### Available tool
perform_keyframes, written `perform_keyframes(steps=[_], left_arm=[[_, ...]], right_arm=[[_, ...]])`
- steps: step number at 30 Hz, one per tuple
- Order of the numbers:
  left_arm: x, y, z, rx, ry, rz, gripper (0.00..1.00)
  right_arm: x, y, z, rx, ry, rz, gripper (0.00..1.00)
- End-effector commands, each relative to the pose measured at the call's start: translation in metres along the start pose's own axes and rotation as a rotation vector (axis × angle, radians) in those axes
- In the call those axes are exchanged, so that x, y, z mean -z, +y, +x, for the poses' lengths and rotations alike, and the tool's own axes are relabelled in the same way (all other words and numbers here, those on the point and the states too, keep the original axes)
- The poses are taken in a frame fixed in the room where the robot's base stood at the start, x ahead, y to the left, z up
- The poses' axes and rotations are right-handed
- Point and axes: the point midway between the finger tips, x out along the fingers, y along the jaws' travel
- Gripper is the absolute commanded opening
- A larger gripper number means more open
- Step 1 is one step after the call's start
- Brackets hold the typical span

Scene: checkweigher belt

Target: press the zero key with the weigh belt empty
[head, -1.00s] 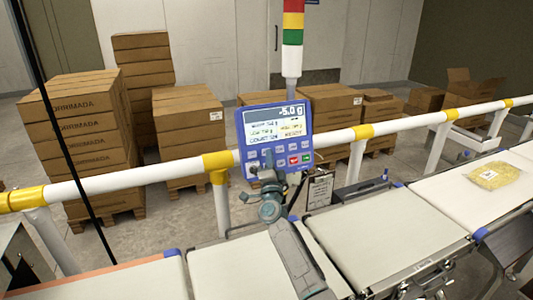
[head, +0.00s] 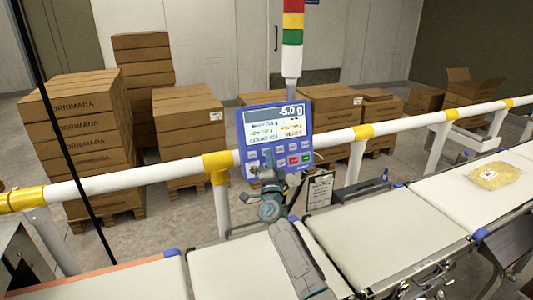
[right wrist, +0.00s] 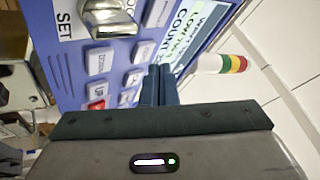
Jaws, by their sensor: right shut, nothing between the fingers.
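The blue weigher panel (head: 240,150) stands on the rail, and its display (head: 277,124) reads -5.0 g. Its keys sit in rows below the display; I cannot tell which one is the zero key. My right gripper (head: 268,160) is at the lower keys and hides some of them. In the right wrist view my right gripper (right wrist: 158,85) is shut and empty, with its tips close over the key face (right wrist: 145,50); contact cannot be told. The belt (head: 390,235) right of my arm is empty. My left gripper is not in view.
A yellow bag (head: 495,176) lies on the belt farther right. A white rail (head: 335,138) with yellow joints runs behind the belts. A clipboard (head: 320,188) hangs below the panel. A signal tower (head: 292,40) rises behind it. Stacked boxes (head: 85,130) stand beyond the rail.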

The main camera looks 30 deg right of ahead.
Motion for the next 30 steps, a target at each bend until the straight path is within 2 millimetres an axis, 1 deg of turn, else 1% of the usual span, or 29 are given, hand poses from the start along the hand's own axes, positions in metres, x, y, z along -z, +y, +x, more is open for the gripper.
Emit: perform_keyframes(steps=[7,14,30], left_arm=[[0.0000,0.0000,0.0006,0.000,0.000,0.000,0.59],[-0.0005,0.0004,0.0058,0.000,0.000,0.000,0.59],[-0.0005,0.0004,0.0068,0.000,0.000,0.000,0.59]], right_arm=[[-0.0004,0.0004,0.0003,0.000,0.000,0.000,0.00],[-0.0041,0.0042,0.0052,0.000,0.000,0.000,0.00],[-0.0051,0.0050,0.0068,0.000,0.000,0.000,0.00]])
